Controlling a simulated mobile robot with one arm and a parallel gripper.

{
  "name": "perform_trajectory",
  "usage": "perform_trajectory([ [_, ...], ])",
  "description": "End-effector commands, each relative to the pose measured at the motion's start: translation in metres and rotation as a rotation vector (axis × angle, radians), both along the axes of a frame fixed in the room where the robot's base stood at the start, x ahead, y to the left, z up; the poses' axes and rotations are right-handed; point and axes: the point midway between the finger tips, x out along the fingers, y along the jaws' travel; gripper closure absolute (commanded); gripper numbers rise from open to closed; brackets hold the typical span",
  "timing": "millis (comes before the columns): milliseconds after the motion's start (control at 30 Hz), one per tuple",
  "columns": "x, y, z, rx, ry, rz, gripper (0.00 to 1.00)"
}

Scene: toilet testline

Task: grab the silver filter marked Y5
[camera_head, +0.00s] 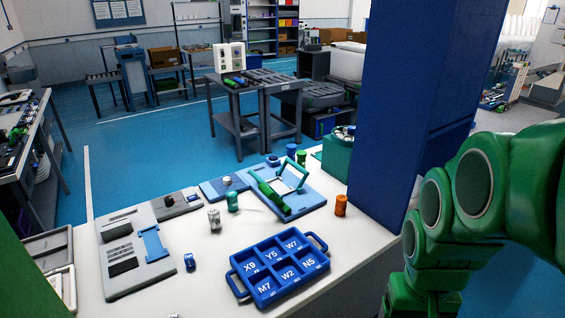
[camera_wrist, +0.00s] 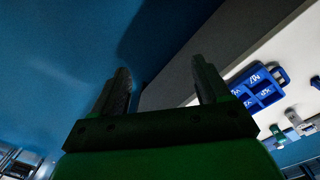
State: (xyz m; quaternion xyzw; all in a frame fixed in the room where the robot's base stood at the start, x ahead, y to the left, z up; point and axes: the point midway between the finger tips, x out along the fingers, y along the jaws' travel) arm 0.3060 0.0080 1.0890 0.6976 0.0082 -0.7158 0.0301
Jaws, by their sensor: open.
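A small silver cylinder (camera_head: 214,219) stands upright on the white bench in the head view, left of the blue tray; any mark on it is too small to read. A pale cylinder (camera_wrist: 293,117) in the wrist view may be the same one. The tray also shows in the wrist view (camera_wrist: 270,99). My gripper (camera_wrist: 160,75) is open and empty in the wrist view, its fingers wide apart, away from the cylinders. It is not seen in the head view.
Other cylinders stand on the bench (camera_head: 195,292): blue (camera_head: 189,262), green (camera_head: 232,201) and orange (camera_head: 341,205). A grey device (camera_head: 125,255) lies left, and a blue fixture with green handle (camera_head: 308,197) behind. A tall blue column (camera_head: 400,100) stands at right.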

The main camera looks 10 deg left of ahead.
Motion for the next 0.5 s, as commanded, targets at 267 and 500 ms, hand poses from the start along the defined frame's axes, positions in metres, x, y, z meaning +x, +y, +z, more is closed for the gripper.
perform_trajectory([
  [267, 0.09, 0.023, -0.012, -0.014, -0.136, 0.071, 0.24],
  [500, 0.165, 0.055, -0.024, -0.01, -0.261, 0.138, 0.24],
])
